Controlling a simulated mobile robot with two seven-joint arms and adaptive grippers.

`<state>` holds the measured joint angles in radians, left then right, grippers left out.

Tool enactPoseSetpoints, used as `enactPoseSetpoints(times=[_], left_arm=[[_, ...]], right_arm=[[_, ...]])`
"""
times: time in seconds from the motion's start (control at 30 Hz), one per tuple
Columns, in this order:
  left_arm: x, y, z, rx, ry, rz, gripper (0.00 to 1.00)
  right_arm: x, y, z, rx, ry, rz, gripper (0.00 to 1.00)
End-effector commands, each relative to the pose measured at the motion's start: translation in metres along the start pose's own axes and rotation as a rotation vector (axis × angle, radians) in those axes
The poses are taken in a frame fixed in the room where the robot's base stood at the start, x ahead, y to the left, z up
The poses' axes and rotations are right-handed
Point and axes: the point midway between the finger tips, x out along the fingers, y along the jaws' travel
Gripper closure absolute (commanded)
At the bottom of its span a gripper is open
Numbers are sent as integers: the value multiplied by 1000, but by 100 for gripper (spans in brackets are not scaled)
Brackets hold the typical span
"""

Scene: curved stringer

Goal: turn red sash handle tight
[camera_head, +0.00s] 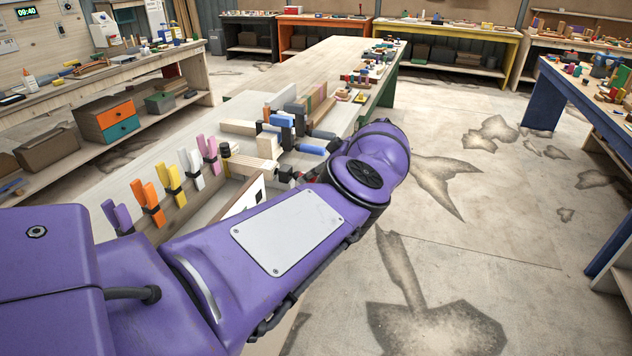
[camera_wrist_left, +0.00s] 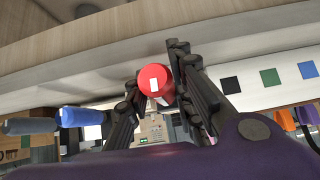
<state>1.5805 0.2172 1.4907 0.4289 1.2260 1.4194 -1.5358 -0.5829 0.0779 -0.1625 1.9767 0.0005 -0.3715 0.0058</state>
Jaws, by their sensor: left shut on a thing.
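The red sash handle (camera_wrist_left: 155,82) shows in the left wrist view as a round red end with white marks. My left gripper (camera_wrist_left: 154,70) has its two black fingers on either side of it and is shut on it. In the head view my purple left arm reaches over the near bench, and its wrist and forearm hide most of the gripper and the handle. A blue handle (camera_wrist_left: 82,117) and a grey handle (camera_wrist_left: 28,127) lie left of the gripper in the wrist view. My right gripper is not in view.
Pink, white, yellow, orange and purple clamps (camera_head: 192,166) line the bench left of my arm. Blue-handled clamps (camera_head: 311,149) and wood blocks lie just beyond the wrist. Open floor (camera_head: 470,220) lies to the right, with a blue bench (camera_head: 549,98) at the far right.

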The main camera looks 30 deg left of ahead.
Motion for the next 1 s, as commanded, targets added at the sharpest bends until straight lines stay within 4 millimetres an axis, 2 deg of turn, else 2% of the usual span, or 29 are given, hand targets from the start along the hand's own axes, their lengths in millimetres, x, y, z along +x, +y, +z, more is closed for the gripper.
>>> enactPoseSetpoints(times=[0.17, 0.2, 0.3, 0.67, 0.83, 1.0], left_arm=[[-1, 1, -4, 0, 6, 4, 100], [-1, 1, -4, 0, 6, 4, 73], [0, 1, -3, -1, 4, 3, 60], [-3, 0, -1, 0, 2, 2, 59], [-24, 1, 0, 0, 1, 5, 59], [-62, 1, -1, -1, 0, 5, 59]], right_arm=[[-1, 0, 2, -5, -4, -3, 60], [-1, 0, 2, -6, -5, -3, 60], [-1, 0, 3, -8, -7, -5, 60], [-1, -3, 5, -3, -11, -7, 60], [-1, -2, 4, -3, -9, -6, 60], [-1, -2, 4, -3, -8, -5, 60]])
